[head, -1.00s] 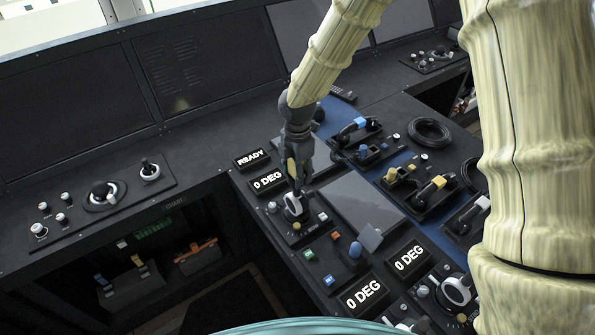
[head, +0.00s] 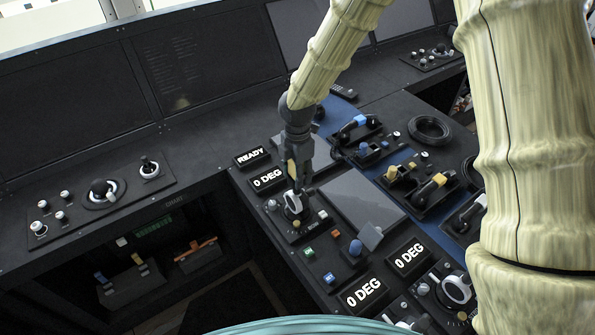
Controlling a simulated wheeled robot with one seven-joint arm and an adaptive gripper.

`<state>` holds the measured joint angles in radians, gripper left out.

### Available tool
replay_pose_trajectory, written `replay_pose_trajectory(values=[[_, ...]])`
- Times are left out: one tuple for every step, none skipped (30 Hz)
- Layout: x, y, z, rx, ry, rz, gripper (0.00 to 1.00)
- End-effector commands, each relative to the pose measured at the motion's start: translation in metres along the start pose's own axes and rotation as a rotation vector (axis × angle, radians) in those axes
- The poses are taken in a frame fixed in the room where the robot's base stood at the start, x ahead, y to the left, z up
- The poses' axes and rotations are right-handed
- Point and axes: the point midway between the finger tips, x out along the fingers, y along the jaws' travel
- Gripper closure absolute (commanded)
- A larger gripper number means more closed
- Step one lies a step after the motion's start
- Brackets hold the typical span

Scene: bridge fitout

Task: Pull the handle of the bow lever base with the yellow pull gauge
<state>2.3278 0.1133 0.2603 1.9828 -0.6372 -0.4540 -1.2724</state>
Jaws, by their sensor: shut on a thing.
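My gripper (head: 298,184) points down over the bow lever base (head: 293,207), at the near left of the centre console. A narrow yellow piece, which I take for the yellow pull gauge (head: 291,169), shows between the dark fingers, and the gripper is shut on it. The base has a pale ring with a dark middle. The fingertips and the gauge's lower end hide most of its handle. I cannot tell whether the gauge touches the handle.
Displays reading READY (head: 252,157) and 0 DEG (head: 268,179) stand just left of the gripper. A dark flat screen (head: 360,200) lies to the right. Another lever base (head: 457,289) sits at the lower right. Yellow (head: 438,181) and blue (head: 360,121) handled units stand beyond.

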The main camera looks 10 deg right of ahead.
Motion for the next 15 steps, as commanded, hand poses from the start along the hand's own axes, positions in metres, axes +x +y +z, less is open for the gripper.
replay_pose_trajectory(values=[[0.001,0.0,0.0,0.0,0.0,0.0,1.0],[0.002,0.0,0.0,0.0,0.0,0.0,1.0],[0.003,0.0,0.0,0.0,0.0,0.0,1.0],[0.004,0.0,0.0,0.0,0.0,0.0,1.0],[0.004,0.0,0.0,0.0,0.0,0.0,1.0],[0.005,0.0,0.0,0.0,0.0,0.0,1.0],[0.006,0.0,0.0,0.0,0.0,0.0,1.0],[0.007,0.0,0.0,0.0,0.0,-0.001,1.0],[0.008,0.0,0.0,0.0,0.0,-0.001,1.0],[0.009,0.0,0.0,0.0,0.0,-0.001,1.0],[0.009,0.0,0.0,0.0,0.0,-0.001,1.0],[0.01,0.0,0.0,0.0,0.0,-0.001,1.0],[0.011,0.0,0.0,0.0,0.0,-0.001,1.0],[0.011,0.0,0.0,0.0,0.0,-0.001,1.0],[0.012,0.0,0.0,0.0,0.0,0.0,1.0]])
